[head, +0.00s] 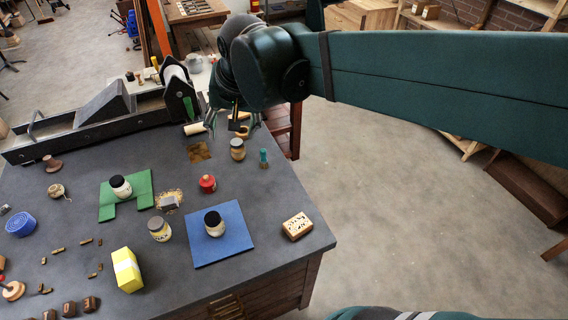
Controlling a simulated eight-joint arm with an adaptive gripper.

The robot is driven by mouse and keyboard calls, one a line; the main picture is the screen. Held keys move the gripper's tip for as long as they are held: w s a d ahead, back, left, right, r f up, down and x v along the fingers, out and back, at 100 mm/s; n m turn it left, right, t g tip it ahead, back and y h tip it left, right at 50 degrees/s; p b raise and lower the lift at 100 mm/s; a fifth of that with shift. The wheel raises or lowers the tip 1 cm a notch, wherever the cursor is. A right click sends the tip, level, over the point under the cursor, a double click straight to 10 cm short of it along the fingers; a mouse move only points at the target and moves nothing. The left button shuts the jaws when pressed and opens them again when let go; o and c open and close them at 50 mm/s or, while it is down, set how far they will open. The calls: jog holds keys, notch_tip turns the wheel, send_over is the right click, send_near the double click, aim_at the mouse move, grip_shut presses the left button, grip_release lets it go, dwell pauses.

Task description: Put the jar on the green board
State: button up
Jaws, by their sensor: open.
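The green board (141,186) lies on the left middle of the dark table and has a notched front edge. A jar with a black lid (121,187) stands upright on it. A similar black-lidded jar (214,224) stands on the blue board (232,244). A small red jar (207,183) is in the middle.
Several small brass pieces lie at the front left.

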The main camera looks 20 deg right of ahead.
jog(key=s+d+f+n+t, duration=0.1)
jog(key=s+d+f+n, duration=0.1)
jog(key=s, duration=0.5)
jog(key=s+d+f+n+t, duration=0.1)
jog(key=s+d+f+n, duration=0.1)
jog(key=s+d+f, duration=0.2)
jog(key=shift+s+d+n+h, duration=0.3)
jog(key=shift+s+d+h, duration=0.1)
jog(key=shift+s+d, duration=1.35)
